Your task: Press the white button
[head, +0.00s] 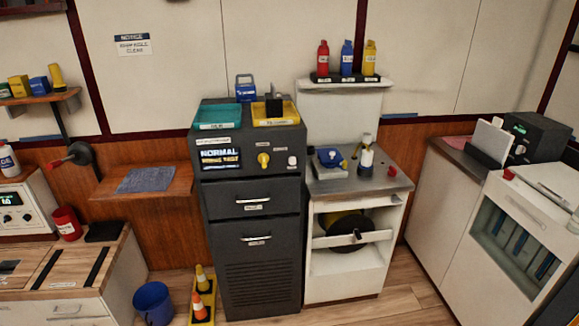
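A small white button (292,161) sits at the right end of the upper front panel of a dark grey cabinet (258,270) in the middle of the head view. A yellow knob (263,160) is to its left on the same panel. Further left on the panel is a lit display (220,158) that reads "NORMAL". Nothing covers the button. Whether it is pressed in cannot be told at this size. Neither of my grippers is in view.
A teal tray (218,117) and a yellow tray (275,113) lie on the cabinet. A white stand (341,284) adjoins its right side. Wood floor shows at front right.

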